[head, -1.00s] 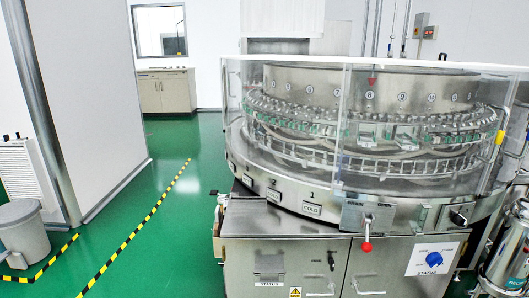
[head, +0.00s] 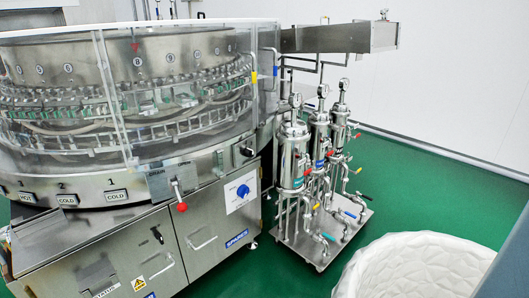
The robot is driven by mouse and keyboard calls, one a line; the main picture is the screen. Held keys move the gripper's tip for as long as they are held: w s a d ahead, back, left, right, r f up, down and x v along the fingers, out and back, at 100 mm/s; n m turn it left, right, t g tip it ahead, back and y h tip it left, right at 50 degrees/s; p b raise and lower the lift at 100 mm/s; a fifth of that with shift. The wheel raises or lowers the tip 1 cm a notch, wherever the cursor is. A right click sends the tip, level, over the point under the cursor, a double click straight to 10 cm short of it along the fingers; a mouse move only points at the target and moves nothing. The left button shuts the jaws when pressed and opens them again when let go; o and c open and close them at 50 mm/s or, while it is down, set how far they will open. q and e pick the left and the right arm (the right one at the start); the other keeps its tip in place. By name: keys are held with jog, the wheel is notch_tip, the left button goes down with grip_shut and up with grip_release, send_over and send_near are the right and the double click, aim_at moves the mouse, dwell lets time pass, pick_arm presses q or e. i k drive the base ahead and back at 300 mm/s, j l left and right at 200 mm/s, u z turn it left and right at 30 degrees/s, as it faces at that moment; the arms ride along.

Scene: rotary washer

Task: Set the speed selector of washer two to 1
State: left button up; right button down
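A large round washer (head: 110,190) with clear guard panels and a steel cabinet fills the left of the head view. A white plate with a blue rotary knob (head: 243,191) is on its front, at the right end of the cabinet. The marks around the knob are too small to read. A lever with a red ball (head: 182,207) sticks out to the left of the plate. No sign that reads "washer two" can be made out. Neither of my grippers is in view.
Several upright steel filter housings (head: 294,155) stand on a wheeled cart (head: 330,236) right of the washer. A large white ribbed tub (head: 415,268) is at the lower right. Green floor (head: 440,190) is clear between cart and wall.

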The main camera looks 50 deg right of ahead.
aim_at(248, 152)
jog(key=z, duration=1.45)
